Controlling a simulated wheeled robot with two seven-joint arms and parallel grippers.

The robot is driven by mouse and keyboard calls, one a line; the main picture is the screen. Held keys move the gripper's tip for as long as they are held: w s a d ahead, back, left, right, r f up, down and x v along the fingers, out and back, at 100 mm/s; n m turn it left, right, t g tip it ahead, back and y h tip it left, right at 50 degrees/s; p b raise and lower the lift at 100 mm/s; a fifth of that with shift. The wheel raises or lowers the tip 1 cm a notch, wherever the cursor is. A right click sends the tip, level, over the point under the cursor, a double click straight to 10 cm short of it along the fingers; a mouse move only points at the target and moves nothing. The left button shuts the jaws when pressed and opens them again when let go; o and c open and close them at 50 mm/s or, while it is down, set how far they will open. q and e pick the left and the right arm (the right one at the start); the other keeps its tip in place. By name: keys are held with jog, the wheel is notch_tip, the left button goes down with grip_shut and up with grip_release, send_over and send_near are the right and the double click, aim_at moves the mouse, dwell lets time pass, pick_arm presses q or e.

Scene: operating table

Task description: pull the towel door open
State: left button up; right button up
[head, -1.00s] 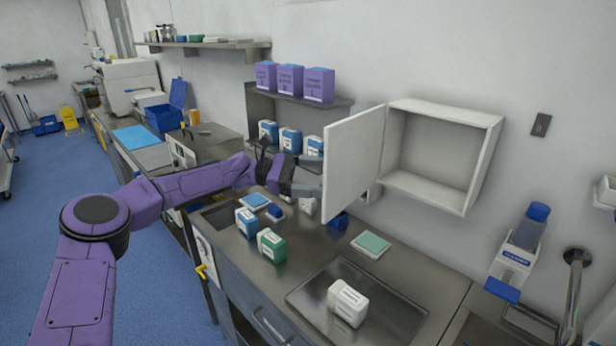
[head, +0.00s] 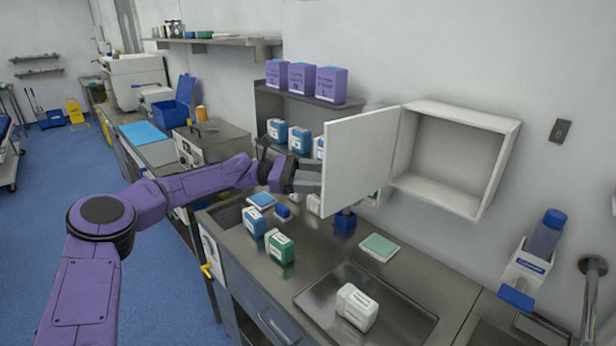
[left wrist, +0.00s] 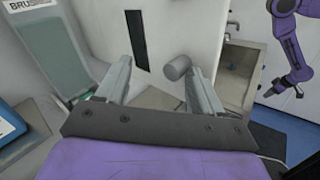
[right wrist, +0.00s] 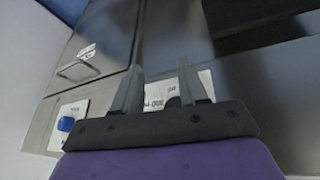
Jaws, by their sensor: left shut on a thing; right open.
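The towel door (head: 360,165) is a flat white panel hinged on the left side of an open white wall cabinet (head: 505,150). It stands swung out to the left, and the cabinet inside looks empty. My left gripper (head: 310,178) is at the door's free left edge, its fingertips partly hidden behind the panel. In the left wrist view its fingers (left wrist: 160,75) stand around a dark grey round handle piece (left wrist: 177,67); the exact contact is hard to see. My right gripper (right wrist: 158,68) is open and empty, and is out of the head view.
Below the door, the steel counter (head: 325,255) holds a green-labelled box (head: 280,247), a blue-labelled box (head: 252,221) and a white container (head: 356,306). A shelf with purple boxes (head: 303,78) is behind my left gripper. A dispenser (head: 530,260) hangs at right.

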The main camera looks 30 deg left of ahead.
pick_arm(q)
jog(key=b+v, duration=0.4)
jog(key=v, duration=0.6)
jog(key=shift+a, duration=0.3)
jog(key=shift+s+a, duration=0.15)
